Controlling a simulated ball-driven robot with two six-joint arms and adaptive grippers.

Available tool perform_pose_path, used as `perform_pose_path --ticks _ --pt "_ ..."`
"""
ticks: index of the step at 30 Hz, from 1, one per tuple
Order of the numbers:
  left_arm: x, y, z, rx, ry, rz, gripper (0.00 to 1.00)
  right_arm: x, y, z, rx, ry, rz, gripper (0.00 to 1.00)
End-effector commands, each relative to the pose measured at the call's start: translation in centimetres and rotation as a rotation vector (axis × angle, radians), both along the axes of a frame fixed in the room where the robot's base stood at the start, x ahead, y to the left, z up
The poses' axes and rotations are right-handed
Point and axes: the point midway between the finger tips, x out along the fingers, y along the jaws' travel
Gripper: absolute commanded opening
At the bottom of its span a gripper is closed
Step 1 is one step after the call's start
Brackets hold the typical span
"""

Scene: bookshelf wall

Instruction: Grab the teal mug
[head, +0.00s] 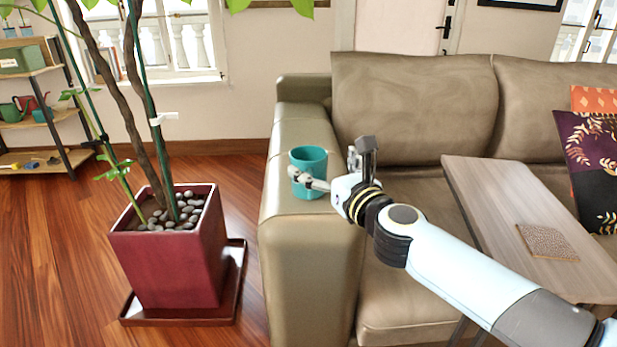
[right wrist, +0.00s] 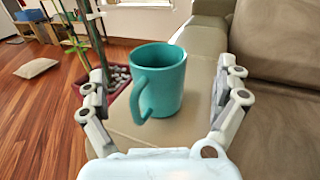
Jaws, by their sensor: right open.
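The teal mug (head: 308,165) stands upright on the left armrest of the sofa in the head view. In the right wrist view the teal mug (right wrist: 160,82) sits between the two open fingers, with its handle turned toward the lower left. My right gripper (head: 312,182) is open at the mug, its fingers on either side of it. In the right wrist view gaps show between the mug and both fingers of my gripper (right wrist: 160,95). Part of the mug's front is hidden by a finger in the head view. My left gripper is not in view.
The mug rests on the tan sofa armrest (head: 300,240). A red planter (head: 165,260) with a tree stands on the floor to the left. A wooden side table (head: 490,190) with a coaster (head: 547,242) is at the right. A shelf (head: 30,125) stands at the far left.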

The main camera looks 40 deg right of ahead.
Motion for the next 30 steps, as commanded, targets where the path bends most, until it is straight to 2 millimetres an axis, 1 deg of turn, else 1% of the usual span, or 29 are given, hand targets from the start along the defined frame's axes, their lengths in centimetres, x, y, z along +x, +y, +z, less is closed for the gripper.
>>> perform_pose_path --ticks 1,5,9,13,16,22,23,30 --pt "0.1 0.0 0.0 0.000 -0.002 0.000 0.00 0.5 -0.1 0.1 0.001 -0.001 0.000 1.00" --pt "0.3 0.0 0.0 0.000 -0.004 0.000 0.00 1.5 -0.1 -0.1 0.001 0.000 0.000 1.00" --pt "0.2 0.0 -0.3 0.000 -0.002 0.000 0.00 3.8 -0.2 -0.4 -0.001 -0.001 0.001 1.00" --pt "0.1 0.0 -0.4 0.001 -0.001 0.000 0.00 5.5 -0.5 -0.4 -0.003 0.000 0.000 1.00" --pt "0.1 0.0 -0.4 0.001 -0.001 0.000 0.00 6.0 -0.6 -0.5 -0.003 0.002 0.001 1.00" --pt "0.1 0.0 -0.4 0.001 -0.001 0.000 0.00 6.0 -0.6 -0.4 -0.003 0.002 0.001 1.00" --pt "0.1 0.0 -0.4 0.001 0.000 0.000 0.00 6.0 -0.6 -0.4 -0.003 0.002 0.001 0.97" --pt "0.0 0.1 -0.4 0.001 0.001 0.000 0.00 6.0 -0.6 -0.4 -0.004 0.003 0.001 0.66"
